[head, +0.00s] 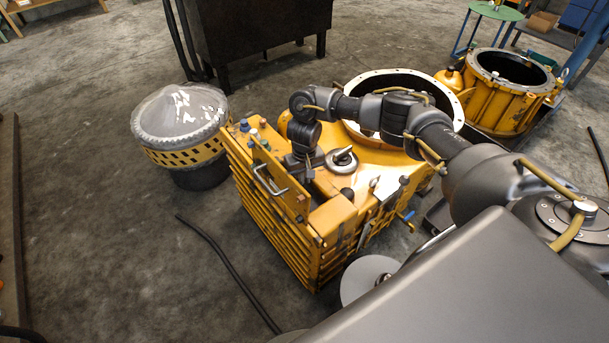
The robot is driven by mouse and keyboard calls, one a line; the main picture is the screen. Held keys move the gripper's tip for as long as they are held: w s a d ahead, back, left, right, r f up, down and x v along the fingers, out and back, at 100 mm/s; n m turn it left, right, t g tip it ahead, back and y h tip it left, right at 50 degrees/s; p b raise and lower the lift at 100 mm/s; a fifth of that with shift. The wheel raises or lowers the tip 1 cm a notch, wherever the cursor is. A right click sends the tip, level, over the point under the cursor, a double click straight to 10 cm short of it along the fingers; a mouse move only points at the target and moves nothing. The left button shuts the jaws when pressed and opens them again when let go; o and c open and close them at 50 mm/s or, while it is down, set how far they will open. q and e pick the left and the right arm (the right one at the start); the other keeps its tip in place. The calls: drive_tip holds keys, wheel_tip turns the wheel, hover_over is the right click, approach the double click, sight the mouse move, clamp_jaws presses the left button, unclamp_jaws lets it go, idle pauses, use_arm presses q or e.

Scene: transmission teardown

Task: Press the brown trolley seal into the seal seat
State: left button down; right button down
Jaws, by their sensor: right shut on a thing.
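My right gripper (303,172) points down over the top of the yellow trolley (318,218), near its left part. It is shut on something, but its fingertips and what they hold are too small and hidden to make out. I cannot pick out the brown trolley seal or the seal seat for sure. A silver ring with a dark knob (342,160) lies on the trolley top, just right of my gripper. My left gripper is not in view.
A large yellow housing ring (455,89) stands behind my right arm. A grey-domed drum (182,112) stands left of the trolley. A dark bin (255,30) and another yellow housing (500,105) are at the back. A black hose (228,272) lies on open floor at left.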

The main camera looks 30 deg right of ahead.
drive_tip(key=shift+f, duration=0.15)
idle(0.4)
drive_tip(key=shift+f, duration=0.15)
drive_tip(key=c, duration=1.5)
unclamp_jaws()
drive_tip(key=shift+d, duration=0.15)
drive_tip(key=shift+d, duration=0.1)
drive_tip(key=shift+c, duration=0.5)
